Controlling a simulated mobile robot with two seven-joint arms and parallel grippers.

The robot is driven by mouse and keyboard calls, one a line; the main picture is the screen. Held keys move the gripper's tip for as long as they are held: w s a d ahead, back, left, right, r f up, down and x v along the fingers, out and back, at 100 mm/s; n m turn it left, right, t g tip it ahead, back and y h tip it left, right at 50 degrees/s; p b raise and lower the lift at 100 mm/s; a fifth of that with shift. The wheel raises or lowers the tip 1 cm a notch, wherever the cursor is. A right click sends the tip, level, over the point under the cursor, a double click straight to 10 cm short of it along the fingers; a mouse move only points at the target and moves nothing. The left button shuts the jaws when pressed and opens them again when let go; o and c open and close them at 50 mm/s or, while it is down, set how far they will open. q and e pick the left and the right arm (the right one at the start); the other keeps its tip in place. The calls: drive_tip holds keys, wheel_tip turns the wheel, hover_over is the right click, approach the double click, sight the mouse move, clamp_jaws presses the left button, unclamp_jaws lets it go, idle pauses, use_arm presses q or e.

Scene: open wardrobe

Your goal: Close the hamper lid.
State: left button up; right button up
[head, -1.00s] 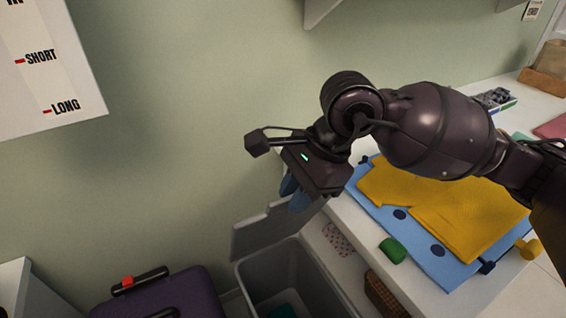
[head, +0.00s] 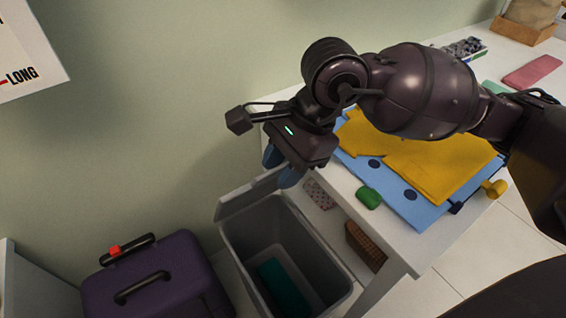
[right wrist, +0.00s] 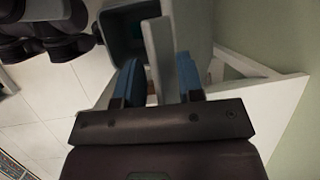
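The grey hamper (head: 235,250) stands on the floor against the table's left side, with a teal item (head: 283,288) inside. Its grey lid (head: 243,198) stands raised at the wall side. My right gripper (head: 280,168) is at the top edge of the lid, its blue fingers pointing down. In the right wrist view the lid (right wrist: 160,55) runs edge-on between the two separated blue fingers (right wrist: 160,85). The fingers look open around it; firm contact on both sides is not clear. My left gripper is not in view.
A purple suitcase (head: 190,275) stands left of the hamper. The white table (head: 400,258) at right holds a blue mat (head: 352,165), yellow cloth (head: 440,170) and green roll (head: 369,197). A brown woven item (head: 365,245) sits on its lower shelf. A green wall (head: 150,110) lies behind.

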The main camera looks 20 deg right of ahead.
drive_tip(key=shift+w+f, duration=0.1)
drive_tip(key=shift+f, duration=0.1)
drive_tip(key=shift+d+r, duration=0.1)
drive_tip(key=shift+r, duration=0.1)
drive_tip(key=p+v, duration=0.2)
drive_tip(key=v, duration=0.8)
drive_tip(key=shift+r, duration=0.4)
drive_tip(key=shift+c, duration=0.2)
